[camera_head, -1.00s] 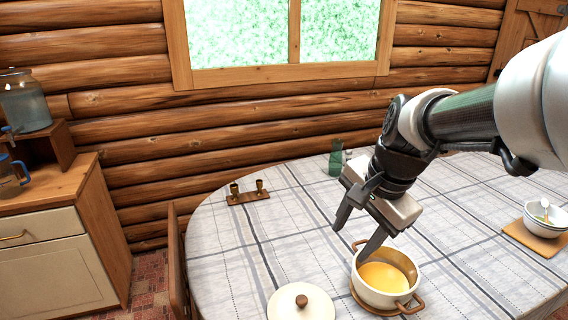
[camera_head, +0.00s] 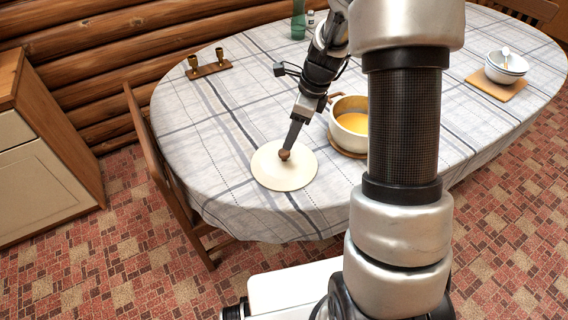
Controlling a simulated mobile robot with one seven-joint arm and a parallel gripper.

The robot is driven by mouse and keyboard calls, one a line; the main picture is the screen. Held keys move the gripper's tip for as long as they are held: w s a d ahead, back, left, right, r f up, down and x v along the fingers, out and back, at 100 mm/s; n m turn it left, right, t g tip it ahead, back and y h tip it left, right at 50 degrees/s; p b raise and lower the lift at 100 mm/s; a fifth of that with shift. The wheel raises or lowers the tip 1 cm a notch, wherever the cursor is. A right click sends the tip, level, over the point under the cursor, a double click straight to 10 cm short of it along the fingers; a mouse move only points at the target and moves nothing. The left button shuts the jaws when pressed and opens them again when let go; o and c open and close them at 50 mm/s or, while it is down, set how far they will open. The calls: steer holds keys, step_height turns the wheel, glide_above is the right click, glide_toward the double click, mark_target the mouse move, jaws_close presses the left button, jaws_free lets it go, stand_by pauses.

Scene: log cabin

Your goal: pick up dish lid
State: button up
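The dish lid (camera_head: 271,172) is a round cream disc with a brown wooden knob (camera_head: 285,155). It lies on the checked tablecloth near the front left edge of the table. My gripper (camera_head: 290,146) points down at the lid, with its fingertips at the knob. Only one finger shows clearly, as the gripper is seen from the side. I cannot tell whether the fingers are closed on the knob or around it. The lid appears to rest flat on the cloth.
A cream pot (camera_head: 349,123) with yellow soup stands right of the lid, partly behind my arm. A candle holder (camera_head: 209,70) is at the far left. Stacked bowls (camera_head: 506,66) sit on a board at right. A wooden chair (camera_head: 160,160) stands at the table's left edge.

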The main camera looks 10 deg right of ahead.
mark_target(285, 152)
steer(key=b+x, duration=0.1)
steer(key=x, duration=0.6)
steer(key=shift+f+b, duration=0.3)
steer(key=shift+f, duration=0.1)
steer(key=shift+r, duration=0.1)
jaws_close()
